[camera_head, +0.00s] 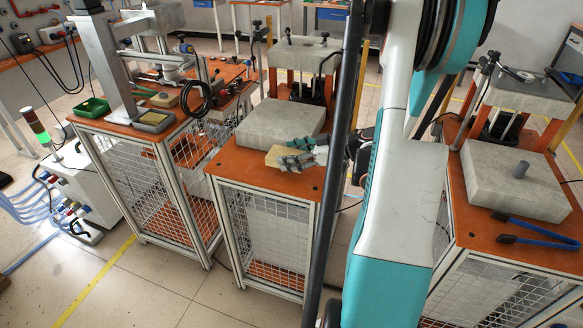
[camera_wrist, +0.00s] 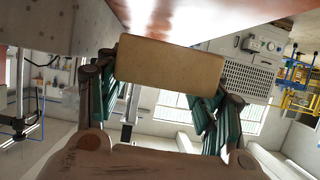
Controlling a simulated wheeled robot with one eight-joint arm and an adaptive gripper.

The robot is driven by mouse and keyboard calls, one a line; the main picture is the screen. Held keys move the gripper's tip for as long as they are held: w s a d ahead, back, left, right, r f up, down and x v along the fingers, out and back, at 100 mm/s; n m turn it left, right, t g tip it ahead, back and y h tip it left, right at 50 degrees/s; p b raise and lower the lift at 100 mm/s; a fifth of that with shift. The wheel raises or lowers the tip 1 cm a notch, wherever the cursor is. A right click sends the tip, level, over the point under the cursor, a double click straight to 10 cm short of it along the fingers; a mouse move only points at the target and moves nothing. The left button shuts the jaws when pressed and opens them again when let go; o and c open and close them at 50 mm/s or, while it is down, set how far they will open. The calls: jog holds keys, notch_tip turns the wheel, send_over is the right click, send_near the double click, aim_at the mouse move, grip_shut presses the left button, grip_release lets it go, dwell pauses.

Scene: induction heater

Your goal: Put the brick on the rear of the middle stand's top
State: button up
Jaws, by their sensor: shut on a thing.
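The tan brick (camera_head: 275,156) is in my gripper (camera_head: 297,154) over the front right part of the middle stand's orange top (camera_head: 257,180). It is close to the front of a large grey slab (camera_head: 278,124) on that top. In the wrist view the brick (camera_wrist: 170,67) lies across between my gripper's two green-padded fingers (camera_wrist: 165,88), which are shut on it. The orange top (camera_wrist: 200,12) shows close to the brick. I cannot tell whether the brick touches the top. My arm hides part of the stand's right side.
A raised grey block (camera_head: 305,54) on orange supports stands at the rear of the middle stand. The left stand bears a green tray (camera_head: 91,107) and a black cable coil (camera_head: 196,99). The right stand holds another grey slab (camera_head: 512,180) and blue tongs (camera_head: 540,231).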

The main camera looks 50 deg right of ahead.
jog(key=shift+f+b, duration=0.7)
jog(key=shift+f, duration=1.2)
jog(key=shift+f, duration=0.15)
jog(key=o, duration=1.2)
jog(key=shift+s+d+r, duration=0.15)
jog(key=shift+s+r, duration=0.05)
jog(key=shift+r, duration=0.1)
jog(key=p+v, duration=0.4)
jog(key=v, duration=0.7)
jog(key=shift+s+d, duration=0.1)
jog(key=shift+s, duration=0.1)
